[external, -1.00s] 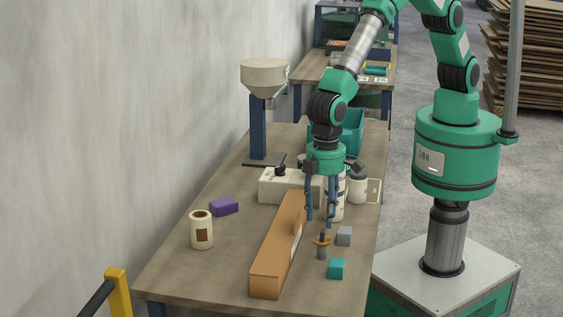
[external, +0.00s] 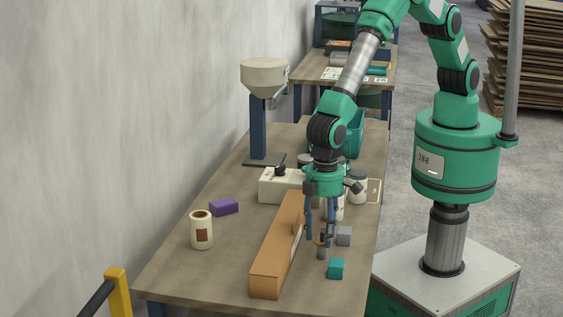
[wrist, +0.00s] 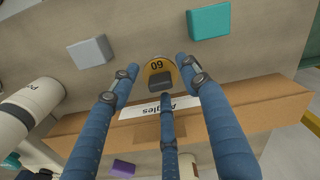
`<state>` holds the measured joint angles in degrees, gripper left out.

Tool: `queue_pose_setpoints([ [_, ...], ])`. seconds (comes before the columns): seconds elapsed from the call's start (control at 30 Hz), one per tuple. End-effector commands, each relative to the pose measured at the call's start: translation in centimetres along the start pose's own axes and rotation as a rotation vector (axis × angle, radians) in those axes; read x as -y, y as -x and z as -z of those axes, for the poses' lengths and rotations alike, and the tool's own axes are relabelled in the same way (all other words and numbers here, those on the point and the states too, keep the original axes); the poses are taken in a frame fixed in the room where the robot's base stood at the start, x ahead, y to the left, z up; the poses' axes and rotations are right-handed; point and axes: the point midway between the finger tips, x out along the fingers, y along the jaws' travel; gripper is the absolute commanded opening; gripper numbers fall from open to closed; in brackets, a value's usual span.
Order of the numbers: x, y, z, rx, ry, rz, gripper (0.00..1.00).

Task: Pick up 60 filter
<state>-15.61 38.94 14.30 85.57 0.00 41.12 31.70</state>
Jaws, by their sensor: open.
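The 60 filter (wrist: 158,66) has an orange-yellow top marked "60" and a dark part at its middle. In the external view the 60 filter (external: 322,253) stands on the table with its grey lower part showing below my fingers. My gripper (external: 320,238) points down over it with three blue fingers spread. In the wrist view my gripper (wrist: 160,80) has fingertips apart on the left, right and near sides of the filter. I cannot tell whether any finger touches it.
A long cardboard box (external: 272,263) labelled "Angles" lies close left of the filter. A grey block (external: 344,236) and a teal block (external: 336,268) sit to its right. White bottles (external: 358,189) stand behind. A cream can (external: 201,231) and purple block (external: 224,207) are farther left.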

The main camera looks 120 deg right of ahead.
Motion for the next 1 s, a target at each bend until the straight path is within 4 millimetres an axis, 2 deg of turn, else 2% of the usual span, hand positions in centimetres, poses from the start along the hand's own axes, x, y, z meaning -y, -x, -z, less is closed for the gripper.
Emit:
queue_pose_setpoints([
  [0.1, -0.1, -1.8, -0.1, 0.003, 0.000, -0.002, 0.46],
  [0.3, 0.0, -3.6, -0.1, 0.001, 0.000, -0.001, 0.46],
  [0.93, 0.0, -3.9, -0.1, 0.001, 0.000, -0.001, 0.46],
  [1.0, 0.0, -3.9, -0.1, 0.001, 0.000, -0.001, 0.32],
])
